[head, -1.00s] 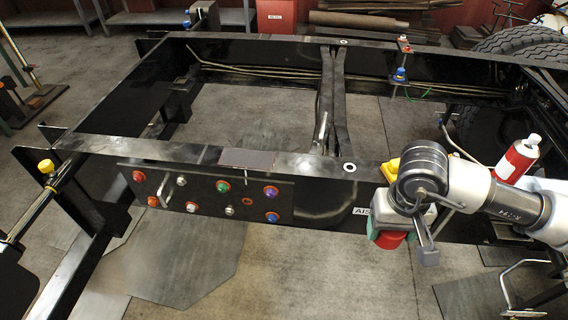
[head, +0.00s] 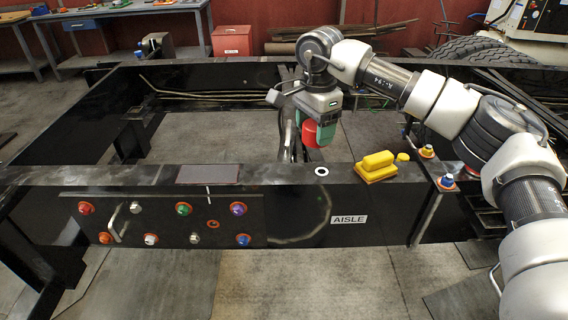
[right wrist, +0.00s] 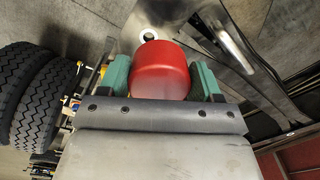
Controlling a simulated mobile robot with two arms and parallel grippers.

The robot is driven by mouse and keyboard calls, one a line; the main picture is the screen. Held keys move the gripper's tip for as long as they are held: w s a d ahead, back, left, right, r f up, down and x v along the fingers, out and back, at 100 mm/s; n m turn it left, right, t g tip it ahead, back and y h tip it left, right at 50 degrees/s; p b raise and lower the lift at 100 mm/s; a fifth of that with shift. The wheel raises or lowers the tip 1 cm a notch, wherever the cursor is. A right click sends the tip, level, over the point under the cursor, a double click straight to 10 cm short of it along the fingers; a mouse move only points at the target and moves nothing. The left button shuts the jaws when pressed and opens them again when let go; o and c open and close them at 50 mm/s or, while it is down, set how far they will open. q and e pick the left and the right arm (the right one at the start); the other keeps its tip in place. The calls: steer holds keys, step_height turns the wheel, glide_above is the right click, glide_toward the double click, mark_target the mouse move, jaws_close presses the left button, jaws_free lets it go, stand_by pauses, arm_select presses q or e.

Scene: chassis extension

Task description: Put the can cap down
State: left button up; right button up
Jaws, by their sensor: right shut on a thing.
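The can cap is a red, rounded piece (head: 309,132) in the head view. My right gripper (head: 315,130) is shut on it, with green finger pads on both sides. The gripper points down and holds the cap over the frame opening, behind the front rail and near the dark crossmember (head: 287,128). In the right wrist view the cap (right wrist: 160,70) sits between the green pads of the gripper (right wrist: 161,82). Its far side and the inner pad faces are hidden. My left gripper is not in view.
The black front rail (head: 270,178) carries a yellow object (head: 376,166) and a flat dark plate (head: 209,173). Several coloured knobs line the panel (head: 165,222) on its face. Tyres (head: 480,48) and a blue bench (head: 130,12) stand behind. The frame's left opening is clear.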

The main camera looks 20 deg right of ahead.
steer(key=p, duration=0.1)
glide_above(283, 174)
step_height(283, 174, down, 4)
step_height(283, 174, down, 4)
steer(key=shift+r+p, duration=0.1)
steer(key=shift+p, duration=0.35)
steer(key=shift+f, duration=0.25)
steer(key=o, duration=0.9)
